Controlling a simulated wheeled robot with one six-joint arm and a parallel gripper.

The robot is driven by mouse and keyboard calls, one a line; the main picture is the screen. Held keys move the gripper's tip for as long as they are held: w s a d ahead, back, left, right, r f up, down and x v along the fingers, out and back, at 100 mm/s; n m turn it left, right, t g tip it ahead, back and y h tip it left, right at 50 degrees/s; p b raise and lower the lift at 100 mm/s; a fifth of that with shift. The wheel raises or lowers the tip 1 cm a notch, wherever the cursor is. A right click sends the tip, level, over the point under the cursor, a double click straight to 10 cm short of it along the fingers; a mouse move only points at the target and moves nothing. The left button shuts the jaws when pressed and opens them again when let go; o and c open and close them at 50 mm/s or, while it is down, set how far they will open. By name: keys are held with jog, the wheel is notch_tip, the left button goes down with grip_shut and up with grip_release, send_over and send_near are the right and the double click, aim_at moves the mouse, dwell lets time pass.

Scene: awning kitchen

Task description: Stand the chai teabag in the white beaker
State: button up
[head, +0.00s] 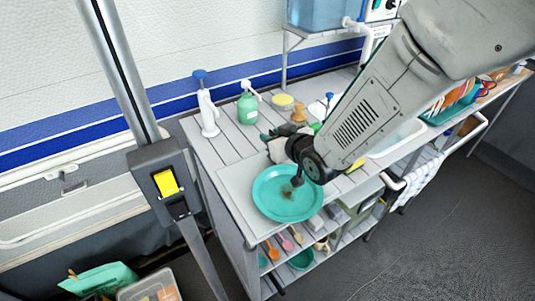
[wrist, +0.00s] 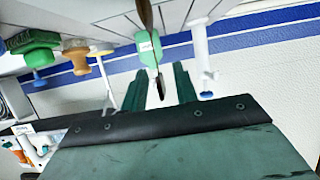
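My gripper (head: 268,136) is at the end of the arm, level with the back-left part of the counter. In the wrist view its two green fingers (wrist: 160,87) stand apart with a gap between them. A thin dark brown strip (wrist: 146,14) runs down the picture between the fingers, apart from both; I cannot tell what it is. A small brown patch (head: 287,194), possibly the teabag, lies on the teal plate (head: 266,207). A whitish shape (head: 279,152) beside the gripper is partly hidden, and I cannot tell whether it is the beaker.
A white pump bottle with a blue top (head: 208,112) and a green pump bottle (head: 248,106) stand at the counter's back. A yellow round item (head: 284,101) and an orange-brown item (head: 299,114) stand to their right. Shelves lie below the front edge.

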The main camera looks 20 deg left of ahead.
grip_shut()
jog(key=shift+r, duration=0.1)
